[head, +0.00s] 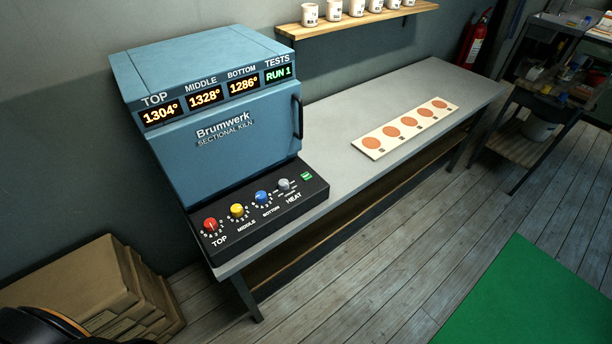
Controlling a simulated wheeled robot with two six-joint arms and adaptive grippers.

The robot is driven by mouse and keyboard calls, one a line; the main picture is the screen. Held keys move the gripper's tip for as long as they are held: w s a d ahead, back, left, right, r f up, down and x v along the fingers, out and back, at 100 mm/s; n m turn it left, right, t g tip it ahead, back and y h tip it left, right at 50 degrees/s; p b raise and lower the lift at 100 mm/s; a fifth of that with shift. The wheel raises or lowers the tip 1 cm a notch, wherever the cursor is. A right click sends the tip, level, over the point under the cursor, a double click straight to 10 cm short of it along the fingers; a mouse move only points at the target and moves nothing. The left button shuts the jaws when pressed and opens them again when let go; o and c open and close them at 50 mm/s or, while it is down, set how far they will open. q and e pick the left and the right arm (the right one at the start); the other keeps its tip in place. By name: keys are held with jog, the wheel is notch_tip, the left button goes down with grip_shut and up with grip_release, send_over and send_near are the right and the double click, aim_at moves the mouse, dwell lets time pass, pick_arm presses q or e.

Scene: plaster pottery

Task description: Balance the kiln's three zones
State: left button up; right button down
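The blue Brumwerk sectional kiln (232,152) stands on the left end of the grey bench, its door shut. Its display (203,97) reads top 1304°, middle 1328°, bottom 1286°, and tests "RUN 1" in green. The black control panel (270,221) in front carries a red TOP knob (210,225), a yellow MIDDLE knob (237,210), a blue BOTTOM knob (262,197) and a grey HEAT knob (284,184). A small green button (307,176) sits at the panel's right end. The knobs' exact settings are too small to read. Neither gripper shows.
A cream board (407,128) with several orange discs lies on the bench (350,108). Several white cups (333,10) stand on a wall shelf (360,27). Cardboard boxes (75,285) are at lower left. A dark cart (550,110) stands at right. A green mat (535,295) covers open floor.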

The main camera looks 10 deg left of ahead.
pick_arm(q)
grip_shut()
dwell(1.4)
